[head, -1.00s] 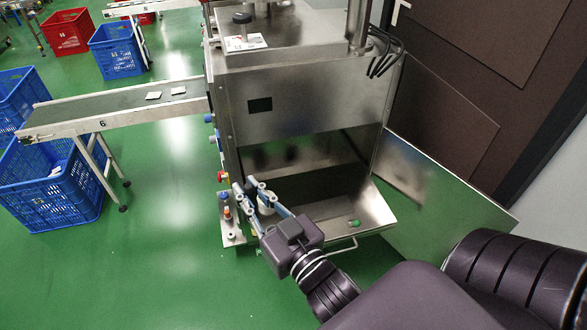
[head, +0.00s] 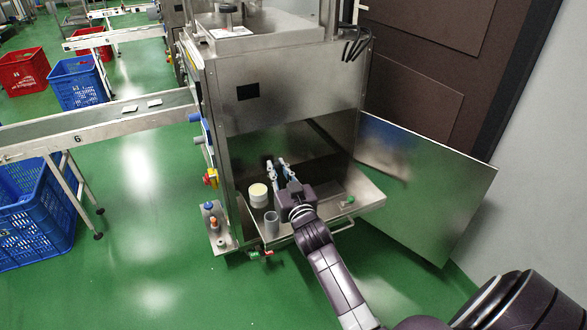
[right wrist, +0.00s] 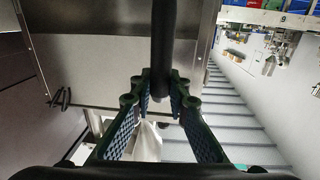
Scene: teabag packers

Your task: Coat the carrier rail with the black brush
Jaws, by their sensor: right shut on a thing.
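My right gripper (head: 277,165) reaches into the open front of the steel machine (head: 285,85), above its fold-out tray (head: 362,196). In the right wrist view the fingers (right wrist: 161,88) are closed around a dark rod, which I take for the black brush (right wrist: 165,40). It runs up from between the fingertips. The bristles cannot be made out in either view. The brush is too small or hidden to tell in the head view. I cannot pick out the carrier rail in the dark machine interior. My left gripper is not in view.
A cream-lidded jar (head: 258,195) and a grey cup (head: 272,223) stand left of my gripper. Small bottles (head: 209,212) stand on a side shelf. An open steel door (head: 435,190) extends right. A conveyor (head: 100,118) is at left.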

